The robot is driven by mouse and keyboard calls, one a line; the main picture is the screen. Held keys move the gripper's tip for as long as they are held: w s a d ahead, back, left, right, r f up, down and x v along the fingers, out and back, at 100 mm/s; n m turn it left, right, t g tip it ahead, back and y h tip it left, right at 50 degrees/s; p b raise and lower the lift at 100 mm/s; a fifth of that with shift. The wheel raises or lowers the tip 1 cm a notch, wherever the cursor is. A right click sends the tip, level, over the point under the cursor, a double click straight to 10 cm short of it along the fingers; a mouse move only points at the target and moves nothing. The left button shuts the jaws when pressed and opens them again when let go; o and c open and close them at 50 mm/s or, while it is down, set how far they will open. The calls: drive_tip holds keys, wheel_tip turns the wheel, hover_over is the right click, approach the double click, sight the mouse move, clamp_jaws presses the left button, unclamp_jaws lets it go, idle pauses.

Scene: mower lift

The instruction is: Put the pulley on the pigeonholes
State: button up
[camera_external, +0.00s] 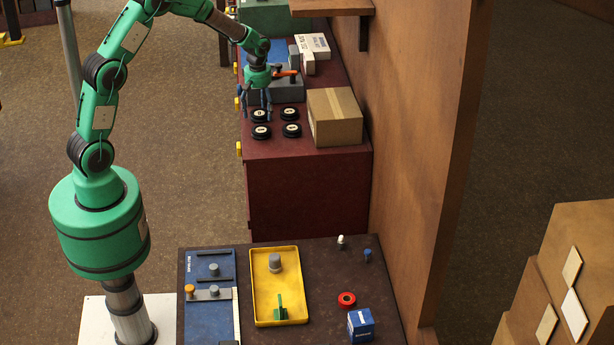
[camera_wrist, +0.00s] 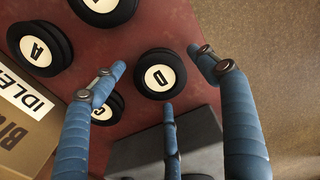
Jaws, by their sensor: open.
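Several black pulleys with white lettered faces lie on the dark red bench; in the external view a front pulley (camera_external: 291,130) sits left of a cardboard box. In the wrist view the pulley marked D (camera_wrist: 160,75) lies between the blue fingers of my gripper (camera_wrist: 158,65), which is open and empty. In the external view my gripper (camera_external: 256,104) hangs over the left pulleys. Pulley A (camera_wrist: 42,48) lies to the left, and another is partly hidden behind the left finger. I cannot tell which piece of furniture is the pigeonholes.
The cardboard box (camera_external: 335,118) stands right of the pulleys, against the brown partition (camera_external: 420,120). A grey block (camera_wrist: 165,150) lies close to D. A near table holds a yellow tray (camera_external: 278,249), a red ring (camera_external: 347,299) and a blue box (camera_external: 361,323).

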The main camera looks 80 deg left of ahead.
sight(260, 113)
wheel_tip(260, 113, up, 12)
idle(0.6)
idle(0.5)
drive_tip(key=s+d+r+m+t, duration=0.1)
drive_tip(key=s+d+r+m, duration=0.35)
drive_tip(key=d+r, duration=0.55)
drive_tip(key=s+d+r+m+t, duration=0.1)
drive_tip(key=s+d+r+m, duration=0.3)
drive_tip(key=d, duration=0.9)
drive_tip(key=s+d+r+m+t, duration=0.1)
drive_tip(key=s+d+m, duration=0.5)
drive_tip(key=s+d, duration=0.3)
drive_tip(key=s+d+r+m+t, duration=0.1)
drive_tip(key=s+d+m+t, duration=0.1)
drive_tip(key=s+d+m, duration=0.4)
drive_tip(key=s+d, duration=0.3)
drive_tip(key=s, duration=0.1)
drive_tip(key=shift+r+t, duration=0.3)
drive_tip(key=shift+r, duration=0.05)
